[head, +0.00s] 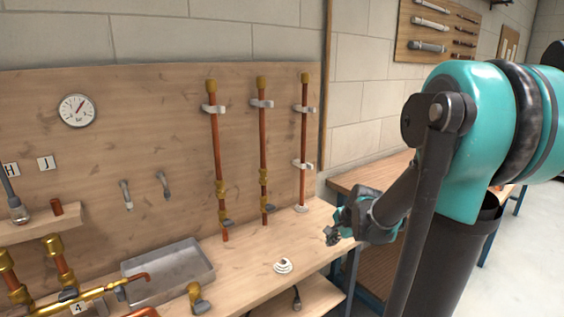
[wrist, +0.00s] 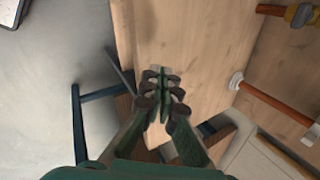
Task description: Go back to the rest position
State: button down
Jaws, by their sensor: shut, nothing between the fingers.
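My gripper (head: 332,236) is at the right end of the wooden workbench (head: 245,259) in the head view, by its corner. In the wrist view my gripper (wrist: 162,92) points down over the bench top (wrist: 185,35), with its fingers together and nothing between them. My teal and dark arm fills the right side of the head view.
Copper pipes (head: 263,150) stand against the wooden back panel (head: 150,140), the nearest one left of my gripper. A white coiled piece (head: 283,266) and a grey tray (head: 168,270) are on the bench. Another bench (head: 372,176) stands behind my arm. Open floor lies right.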

jog(key=s+d+f+n+h, duration=0.1)
jog(key=s+f+n, duration=0.1)
jog(key=s+n, duration=0.4)
jog(key=s+d+f+n+g+h, duration=0.1)
jog(key=s+f+n, duration=0.2)
jog(key=s+n, duration=0.4)
jog(key=s, duration=0.5)
jog(key=shift+d+f+n+h, duration=0.15)
jog(key=shift+f+n+h, duration=0.15)
jog(key=shift+h, duration=0.1)
